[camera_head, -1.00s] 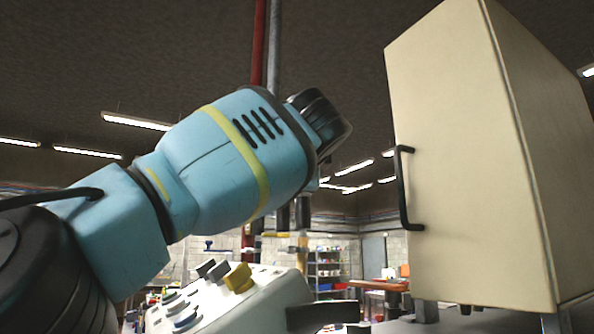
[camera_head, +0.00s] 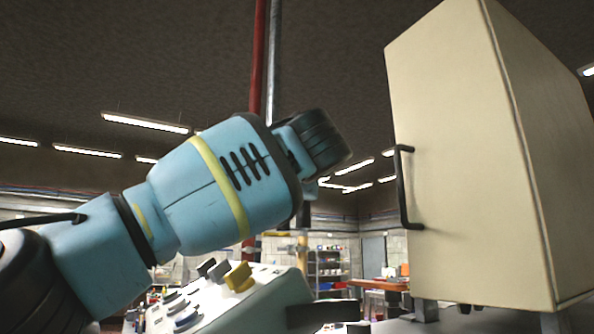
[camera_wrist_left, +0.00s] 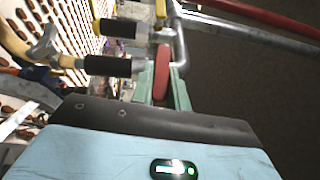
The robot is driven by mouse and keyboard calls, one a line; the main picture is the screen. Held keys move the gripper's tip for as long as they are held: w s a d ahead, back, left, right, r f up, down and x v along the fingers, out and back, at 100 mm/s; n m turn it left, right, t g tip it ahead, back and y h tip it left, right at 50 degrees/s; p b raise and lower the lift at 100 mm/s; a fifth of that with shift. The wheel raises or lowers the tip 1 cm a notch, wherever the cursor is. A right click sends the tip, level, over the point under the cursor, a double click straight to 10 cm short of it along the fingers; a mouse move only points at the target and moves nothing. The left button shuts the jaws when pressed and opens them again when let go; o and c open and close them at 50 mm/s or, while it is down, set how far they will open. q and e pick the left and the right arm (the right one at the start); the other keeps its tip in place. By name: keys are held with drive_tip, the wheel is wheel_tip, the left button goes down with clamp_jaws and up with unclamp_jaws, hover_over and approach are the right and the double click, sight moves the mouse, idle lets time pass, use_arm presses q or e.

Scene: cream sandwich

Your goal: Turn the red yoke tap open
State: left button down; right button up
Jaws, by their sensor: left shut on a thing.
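The red yoke tap (camera_wrist_left: 162,62) shows in the left wrist view as a red, elongated handle beside a bent grey pipe (camera_wrist_left: 181,50). My left gripper (camera_wrist_left: 162,85) has its two green fingers on either side of the red handle and is shut on it. How far the tap is turned cannot be told. In the head view my left arm comes in from the left, and its gripper and the tap are hidden behind it. My right gripper is in neither view.
A cream cabinet (camera_head: 455,150) with a black handle (camera_head: 402,190) stands at the right. A red pipe (camera_head: 258,60) rises behind my left arm. A white console (camera_head: 270,290) with knobs lies below it. Black-sleeved pipes (camera_wrist_left: 108,65) lie close left of the tap.

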use_arm(q)
drive_tip(key=shift+w+f+m+t, duration=0.25)
drive_tip(key=shift+f+m+t, duration=0.5)
drive_tip(key=shift+t, duration=0.55)
drive_tip(key=shift+a, duration=0.1)
drive_tip(key=c, duration=1.4)
unclamp_jaws()
drive_tip(key=shift+r, duration=0.1)
drive_tip(key=shift+o, duration=0.2)
drive_tip(key=shift+s, duration=0.1)
drive_tip(key=v, duration=0.7)
drive_tip(key=shift+s, duration=0.35)
